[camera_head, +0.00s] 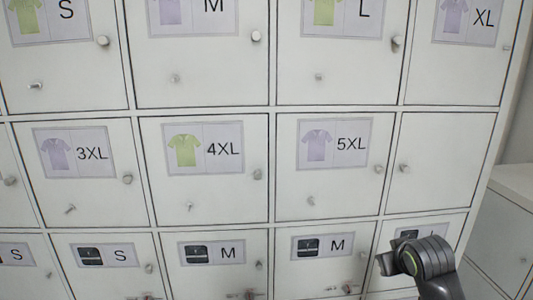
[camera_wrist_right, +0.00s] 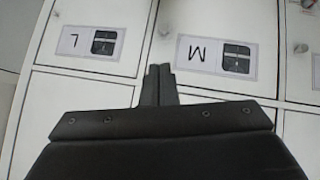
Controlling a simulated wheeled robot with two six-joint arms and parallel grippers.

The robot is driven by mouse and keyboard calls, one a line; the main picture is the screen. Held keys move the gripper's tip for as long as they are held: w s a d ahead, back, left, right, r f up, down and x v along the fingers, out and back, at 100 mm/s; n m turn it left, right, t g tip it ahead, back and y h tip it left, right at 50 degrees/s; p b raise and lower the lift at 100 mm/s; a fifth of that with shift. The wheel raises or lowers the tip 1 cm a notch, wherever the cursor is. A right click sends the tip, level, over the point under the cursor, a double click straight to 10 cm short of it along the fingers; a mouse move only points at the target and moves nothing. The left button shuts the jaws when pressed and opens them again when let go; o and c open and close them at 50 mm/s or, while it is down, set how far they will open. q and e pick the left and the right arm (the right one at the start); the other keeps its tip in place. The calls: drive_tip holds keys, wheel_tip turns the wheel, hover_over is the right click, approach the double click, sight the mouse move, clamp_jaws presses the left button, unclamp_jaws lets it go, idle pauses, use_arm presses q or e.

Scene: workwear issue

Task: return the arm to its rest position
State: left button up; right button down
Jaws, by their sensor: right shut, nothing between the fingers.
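My right arm shows at the lower right of the head view, with its dark rounded wrist (camera_head: 428,258) in front of the locker door marked L; its fingertips are not clear there. In the right wrist view my right gripper (camera_wrist_right: 159,72) is shut and empty, its two dark fingers side by side. It points at the locker front, between the door labelled L (camera_wrist_right: 90,42) and the door labelled M (camera_wrist_right: 216,55). I cannot tell the exact gap to the doors. My left gripper is not in view.
A white locker wall fills the head view, its doors shut, with round knobs and size labels such as 3XL (camera_head: 74,153), 4XL (camera_head: 206,148) and 5XL (camera_head: 334,144). One door (camera_head: 440,160) has no label. A white cabinet (camera_head: 500,230) stands at the right edge.

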drive_tip(key=s+f+g, duration=0.2)
drive_tip(key=s+f, duration=0.8)
drive_tip(key=f, duration=0.1)
drive_tip(key=s+f+m+g, duration=0.15)
drive_tip(key=s+f, duration=0.35)
drive_tip(key=s, duration=0.9)
drive_tip(key=s+f+m+g, duration=0.15)
drive_tip(key=s+f, duration=0.25)
drive_tip(key=s, duration=1)
wheel_tip(320, 180, down, 27)
drive_tip(key=d+g, duration=0.2)
drive_tip(key=s+a+f+g+b, duration=0.1)
drive_tip(key=s+f, duration=1.4)
drive_tip(key=shift+a+f+n+y, duration=0.15)
drive_tip(key=shift+a+n+y, duration=0.15)
drive_tip(key=shift+a+n, duration=0.1)
drive_tip(key=c, duration=2.1)
unclamp_jaws()
